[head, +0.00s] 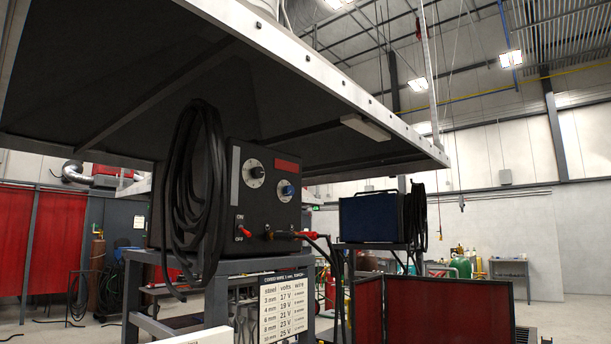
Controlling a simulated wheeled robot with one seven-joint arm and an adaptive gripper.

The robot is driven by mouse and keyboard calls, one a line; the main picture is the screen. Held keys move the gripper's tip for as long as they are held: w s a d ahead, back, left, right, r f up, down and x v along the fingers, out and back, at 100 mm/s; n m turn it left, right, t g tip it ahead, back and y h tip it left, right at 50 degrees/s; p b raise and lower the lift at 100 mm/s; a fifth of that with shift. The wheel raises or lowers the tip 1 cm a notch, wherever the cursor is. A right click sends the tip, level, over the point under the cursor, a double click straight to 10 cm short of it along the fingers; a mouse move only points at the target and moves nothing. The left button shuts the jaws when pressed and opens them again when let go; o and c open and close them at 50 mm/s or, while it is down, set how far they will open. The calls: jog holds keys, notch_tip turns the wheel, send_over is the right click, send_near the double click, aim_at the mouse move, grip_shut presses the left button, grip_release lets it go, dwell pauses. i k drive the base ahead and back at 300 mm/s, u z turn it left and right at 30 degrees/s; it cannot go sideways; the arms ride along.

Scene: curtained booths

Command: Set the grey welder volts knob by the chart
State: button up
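The welder (228,215) is a dark box on a grey metal stand under a large hood. A blue knob (287,190) sits lower and to the right on a similar dial. The knob pointers are too small to read. The chart (285,308) hangs below the welder, with columns steel, volts and wire; its volts rows read 17, 19, 21, 23 and 25 V beside steel thicknesses in mm. My gripper is not in view.
A red switch (243,231) marked ON and OFF and red-ended cables (305,235) are low on the panel. Coiled black cable (195,185) hangs over the welder's left side. A blue machine (370,217) and red screens (435,308) stand at right. The hood edge (330,85) overhangs.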

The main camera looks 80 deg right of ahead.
aim_at(257, 173)
jog(key=z, duration=2.85)
jog(key=i, duration=0.2)
jog(key=z, duration=0.05)
